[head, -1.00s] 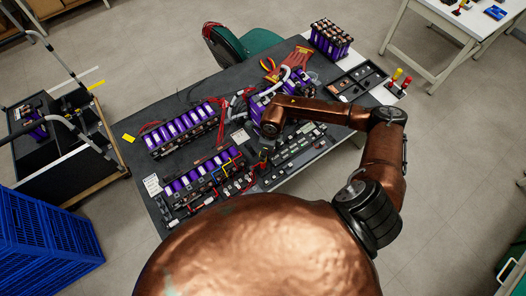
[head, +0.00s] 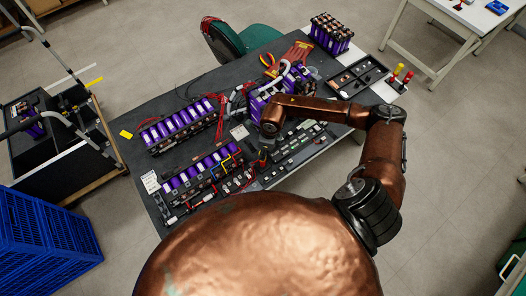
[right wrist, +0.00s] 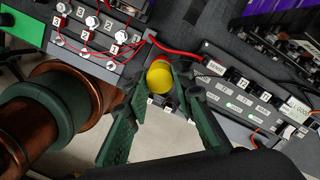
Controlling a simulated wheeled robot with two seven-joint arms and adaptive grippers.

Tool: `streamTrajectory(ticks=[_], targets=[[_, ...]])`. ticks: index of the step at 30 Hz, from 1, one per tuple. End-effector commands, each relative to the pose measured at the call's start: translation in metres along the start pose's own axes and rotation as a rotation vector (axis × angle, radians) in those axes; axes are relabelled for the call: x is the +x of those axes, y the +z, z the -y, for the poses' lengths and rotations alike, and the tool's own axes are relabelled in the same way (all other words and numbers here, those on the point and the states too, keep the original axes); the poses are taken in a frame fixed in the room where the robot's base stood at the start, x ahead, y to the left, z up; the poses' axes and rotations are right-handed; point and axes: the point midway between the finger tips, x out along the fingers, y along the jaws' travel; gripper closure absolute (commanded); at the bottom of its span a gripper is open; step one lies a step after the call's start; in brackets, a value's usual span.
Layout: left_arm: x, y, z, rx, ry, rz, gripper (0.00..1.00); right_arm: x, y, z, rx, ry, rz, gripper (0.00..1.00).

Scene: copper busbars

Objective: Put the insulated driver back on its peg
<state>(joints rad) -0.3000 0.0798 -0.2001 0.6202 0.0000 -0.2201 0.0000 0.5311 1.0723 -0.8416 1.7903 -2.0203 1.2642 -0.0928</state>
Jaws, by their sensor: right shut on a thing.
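My right gripper (head: 264,149) points down over the near side of the dark workbench (head: 190,98), between the battery modules and a grey strip. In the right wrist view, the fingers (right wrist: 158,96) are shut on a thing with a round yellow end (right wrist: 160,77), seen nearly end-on. It appears to be the insulated driver; its shaft is hidden. Two upright handles, one yellow (head: 399,69) and one red (head: 407,77), stand at the right end of the bench. I cannot make out an empty peg. My left gripper is not in view.
Purple battery modules (head: 183,127) and red cables crowd the bench. A labelled grey strip (right wrist: 245,92) and a terminal block with red wires (right wrist: 90,30) lie close to the gripper. A black compartment tray (head: 357,77) lies towards the right end. Red gloves (head: 299,50) lie at the back.

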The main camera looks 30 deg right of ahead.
Motion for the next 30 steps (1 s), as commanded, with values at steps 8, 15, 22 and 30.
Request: streamTrajectory(ticks=[8,15,22,30], targets=[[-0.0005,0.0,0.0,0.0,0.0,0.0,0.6,-0.001,0.0006,0.0004,0.0,-0.001,0.001,1.0],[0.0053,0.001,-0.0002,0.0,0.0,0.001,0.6,0.0035,-0.0003,0.0003,0.0,-0.001,0.001,1.0],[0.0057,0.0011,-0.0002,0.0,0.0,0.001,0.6,0.0034,-0.0003,0.0002,0.0,-0.001,0.001,1.0],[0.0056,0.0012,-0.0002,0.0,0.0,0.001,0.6,0.0034,-0.0004,0.0002,0.0,-0.001,0.001,0.64]])
